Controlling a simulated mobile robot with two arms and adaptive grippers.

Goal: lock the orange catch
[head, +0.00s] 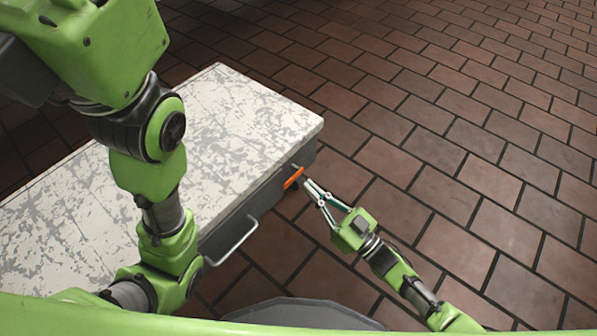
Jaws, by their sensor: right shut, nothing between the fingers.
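The orange catch (293,178) is on the front side of a long box, near its right end and just below the lid. The box has a worn white lid (239,114), which lies shut, and a dark grey side. My right gripper (308,186) is shut and empty, with its fingertips right beside the catch. I cannot tell whether the tips touch it. My left arm crosses the left part of the view in front of the box, and its gripper is not visible.
A pale metal handle (233,243) sticks out from the box's front side, left of the catch. Reddish-brown paving (440,150) around the box is clear on the right and at the back. My left arm hides part of the lid.

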